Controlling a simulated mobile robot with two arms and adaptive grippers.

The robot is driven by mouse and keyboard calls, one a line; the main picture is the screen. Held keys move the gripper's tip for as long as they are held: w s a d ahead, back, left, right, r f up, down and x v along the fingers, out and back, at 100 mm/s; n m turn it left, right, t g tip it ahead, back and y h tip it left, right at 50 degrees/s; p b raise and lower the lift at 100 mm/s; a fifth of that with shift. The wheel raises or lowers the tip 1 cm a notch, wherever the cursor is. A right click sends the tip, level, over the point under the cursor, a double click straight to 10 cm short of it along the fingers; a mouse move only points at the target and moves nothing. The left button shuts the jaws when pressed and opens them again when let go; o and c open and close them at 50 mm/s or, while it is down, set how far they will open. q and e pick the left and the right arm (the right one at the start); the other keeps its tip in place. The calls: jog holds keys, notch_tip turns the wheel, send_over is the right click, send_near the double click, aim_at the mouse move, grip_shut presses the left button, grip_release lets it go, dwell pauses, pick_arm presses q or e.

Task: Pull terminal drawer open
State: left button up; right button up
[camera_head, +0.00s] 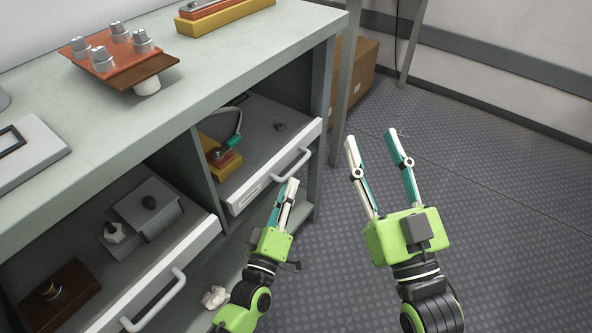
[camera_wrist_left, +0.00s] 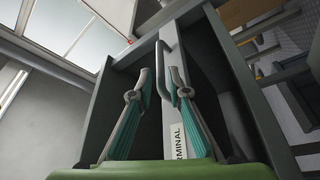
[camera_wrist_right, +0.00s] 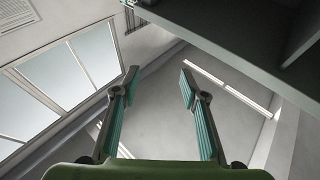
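The terminal drawer (camera_head: 262,180) is the right-hand drawer under the bench and stands partly open, its contents showing from above. Its label reading TERMINAL (camera_wrist_left: 179,141) shows in the left wrist view. Its pale bar handle (camera_head: 297,163) is on the front panel. My left gripper (camera_head: 288,184) is just in front of the drawer front, close below the handle. In the left wrist view its fingers (camera_wrist_left: 160,76) are apart, with the handle near the right fingertip; contact cannot be told. My right gripper (camera_head: 370,137) is open and empty over the floor, right of the bench.
A second open drawer (camera_head: 150,280) on the left holds a grey box and a brown block. The terminal drawer holds a yellow-based part (camera_head: 222,160) with a cable. The bench top (camera_head: 215,65) bears an orange fixture (camera_head: 105,55). The floor (camera_head: 490,180) at right is clear.

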aim_at(296, 166)
pick_arm(q)
jog(key=b+x, duration=0.1)
jog(key=x, duration=0.5)
jog(key=shift+w+d, duration=0.1)
jog(key=shift+w, duration=0.25)
pick_arm(e)
jog(key=s+r+t+y, duration=0.1)
jog(key=s+r+t, duration=0.3)
jog(key=r, duration=0.2)
jog(key=shift+d+r, duration=0.15)
jog(key=shift+r, duration=0.05)
pick_arm(q)
jog(key=shift+c, duration=0.4)
pick_arm(e)
jog(key=shift+s, duration=0.1)
pick_arm(q)
grip_shut()
